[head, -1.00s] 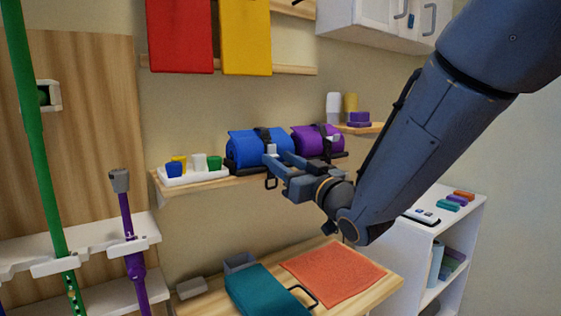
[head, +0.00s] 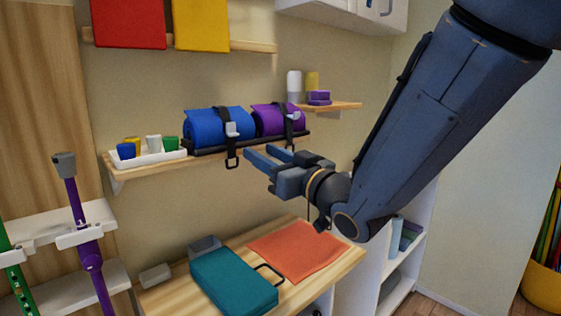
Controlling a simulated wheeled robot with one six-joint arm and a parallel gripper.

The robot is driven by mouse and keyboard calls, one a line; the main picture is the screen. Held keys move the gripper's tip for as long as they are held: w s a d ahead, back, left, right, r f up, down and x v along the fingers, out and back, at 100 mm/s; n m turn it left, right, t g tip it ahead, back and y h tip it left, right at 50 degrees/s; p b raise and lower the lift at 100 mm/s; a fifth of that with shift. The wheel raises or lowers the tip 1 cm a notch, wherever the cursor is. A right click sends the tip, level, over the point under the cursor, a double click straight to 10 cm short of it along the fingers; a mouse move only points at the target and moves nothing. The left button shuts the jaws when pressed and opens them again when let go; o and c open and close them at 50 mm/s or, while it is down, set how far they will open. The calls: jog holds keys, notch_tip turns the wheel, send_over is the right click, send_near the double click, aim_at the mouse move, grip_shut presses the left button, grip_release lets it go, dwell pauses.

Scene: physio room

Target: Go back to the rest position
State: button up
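My gripper (head: 262,160) is in the middle of the head view, in front of and a little below the shelf with the rolled mats. Its two fingers are apart with nothing seen between them, so it is open and empty. The blue rolled mat (head: 208,128) and the purple rolled mat (head: 275,121) lie side by side on a dark tray on the wooden shelf (head: 130,166). Each has a black strap with a grey buckle; the blue mat's strap end hangs over the shelf edge.
Below is a wooden bench top (head: 170,295) with a teal case (head: 232,280), an orange cloth (head: 298,248) and grey boxes. A white tray (head: 168,156) of coloured pieces sits at the shelf's left. A purple crutch (head: 88,245) stands in a rack at left. A yellow bin (head: 543,290) is at far right.

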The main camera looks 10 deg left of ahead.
jog(key=w+d+f+m+h, duration=0.4)
jog(key=d+f+h, duration=0.3)
jog(key=d+f, duration=0.4)
jog(key=s+d+f+m+g+h, duration=0.3)
jog(key=s+d+f+g+h, duration=0.25)
jog(key=d+f, duration=0.6)
jog(key=s+d+f+m+g+h, duration=0.1)
jog(key=s+d+f+g, duration=0.2)
jog(key=s, duration=0.6)
jog(key=s+d+f+m+g+h, duration=0.1)
jog(key=s+d+f+g, duration=0.2)
jog(key=s, duration=0.7)
jog(key=shift+d+f+g, duration=0.15)
jog(key=shift+d+g, duration=0.8)
jog(key=shift+d, duration=0.15)
